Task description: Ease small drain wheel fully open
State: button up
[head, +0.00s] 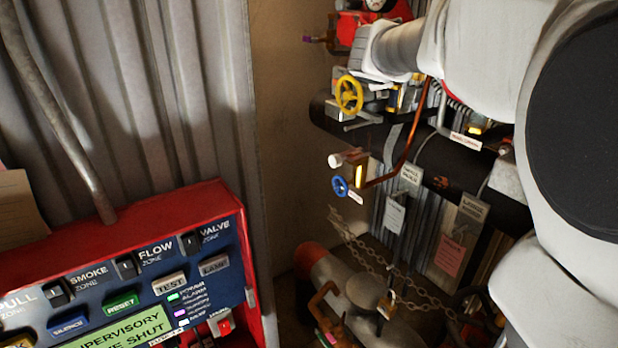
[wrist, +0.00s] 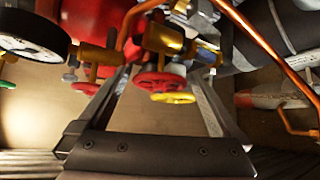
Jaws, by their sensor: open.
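Several small handwheels show, and I cannot read which one is the drain wheel. In the head view a yellow spoked wheel (head: 349,95) sits by the end of my arm, and a blue wheel (head: 340,187) with a small white tag is lower down. In the wrist view a red wheel (wrist: 158,83) and a yellow wheel (wrist: 173,98) appear between the fingers of my gripper (wrist: 160,75). A small blue part (wrist: 206,56) is near the right fingertip. My gripper is open, with nothing clamped. Whether a finger touches a wheel is unclear.
A copper pipe (head: 411,140) runs beside the wheels, also in the wrist view (wrist: 256,42). A round gauge (wrist: 32,35) is at left there. A dark pipe (head: 440,160), hanging tags and a chain (head: 365,245) lie below. A red alarm panel (head: 130,235) is front left.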

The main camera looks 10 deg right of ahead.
jog(key=shift+f+m+t+b, duration=0.35)
jog(key=shift+m+t+b, duration=0.3)
jog(key=shift+b, duration=1.85)
jog(key=m+t+b, duration=0.1)
jog(key=b, duration=0.5)
jog(key=shift+t+h, duration=0.25)
jog(key=shift+h, duration=0.05)
